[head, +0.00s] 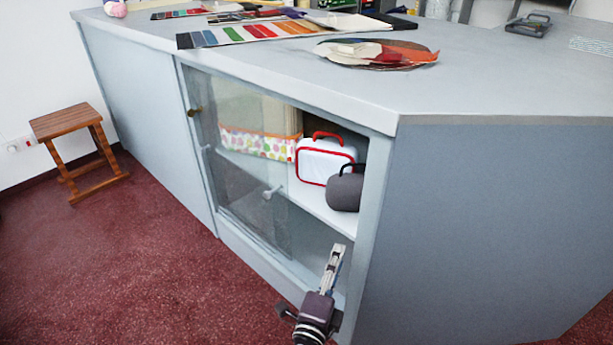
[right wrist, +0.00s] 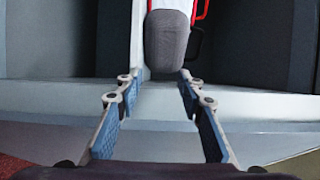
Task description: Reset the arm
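My right gripper (head: 337,250) is in front of the counter's open cabinet, below the shelf, at the lower middle of the head view. In the right wrist view its two blue-padded fingers (right wrist: 158,82) are spread apart with nothing between them. A dark grey rounded case (head: 345,190) with a handle stands on the shelf; it also shows beyond the fingertips in the right wrist view (right wrist: 167,42), apart from them. My left gripper is not in view.
A white case with red trim (head: 318,160) and a dotted fabric bin (head: 262,143) share the shelf (head: 325,209). A glass door (head: 240,180) covers the cabinet's left part. Swatches (head: 250,33) lie on the countertop. A wooden stool (head: 75,130) stands left; red carpet between is clear.

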